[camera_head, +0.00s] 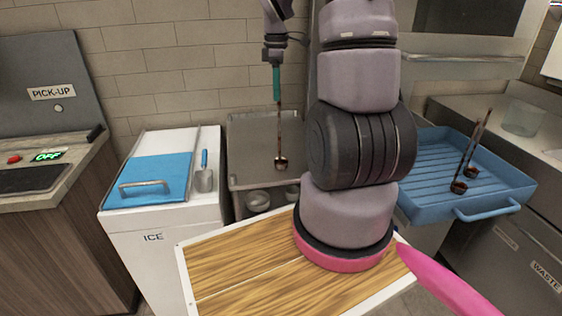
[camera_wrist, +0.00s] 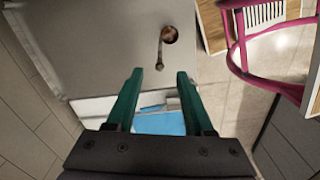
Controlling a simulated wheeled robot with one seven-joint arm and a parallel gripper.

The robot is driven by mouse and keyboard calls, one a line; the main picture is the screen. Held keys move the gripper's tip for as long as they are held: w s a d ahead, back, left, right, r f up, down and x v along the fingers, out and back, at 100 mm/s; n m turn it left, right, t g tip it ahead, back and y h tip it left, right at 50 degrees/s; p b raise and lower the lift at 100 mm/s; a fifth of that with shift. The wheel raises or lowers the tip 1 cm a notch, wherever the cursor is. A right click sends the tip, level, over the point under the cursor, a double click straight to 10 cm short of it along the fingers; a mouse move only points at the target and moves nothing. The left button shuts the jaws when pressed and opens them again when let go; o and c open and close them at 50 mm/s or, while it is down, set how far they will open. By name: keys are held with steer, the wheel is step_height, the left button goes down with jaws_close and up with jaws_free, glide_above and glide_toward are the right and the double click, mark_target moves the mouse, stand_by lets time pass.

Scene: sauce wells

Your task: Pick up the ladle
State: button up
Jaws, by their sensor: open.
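A dark ladle with a thin handle and small round bowl (camera_head: 280,163) stands upright over the grey steel station. My gripper (camera_head: 277,101), with green fingers, points down just above the top of its handle. In the wrist view, the fingers of my gripper (camera_wrist: 160,72) are apart with nothing visibly held. The ladle's bowl (camera_wrist: 170,34) shows beyond the fingertips, and its handle end lies in line with the gap between them. I cannot tell whether the handle is between the fingers or just short of them. Two similar ladles (camera_head: 458,187) stand in the blue tray.
The grey steel station (camera_head: 236,150) has round wells (camera_head: 258,199) at its front. A white ice bin (camera_head: 160,250) with a blue lid (camera_head: 150,178) and a scoop (camera_head: 204,178) is at left. A wooden board (camera_head: 230,270) is in front. The blue tray (camera_head: 500,205) is at right.

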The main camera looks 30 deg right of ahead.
mark_target(279, 114)
steer(key=f, duration=0.5)
steer(key=shift+s+d, duration=0.1)
steer(key=shift+d, duration=0.15)
jaws_close()
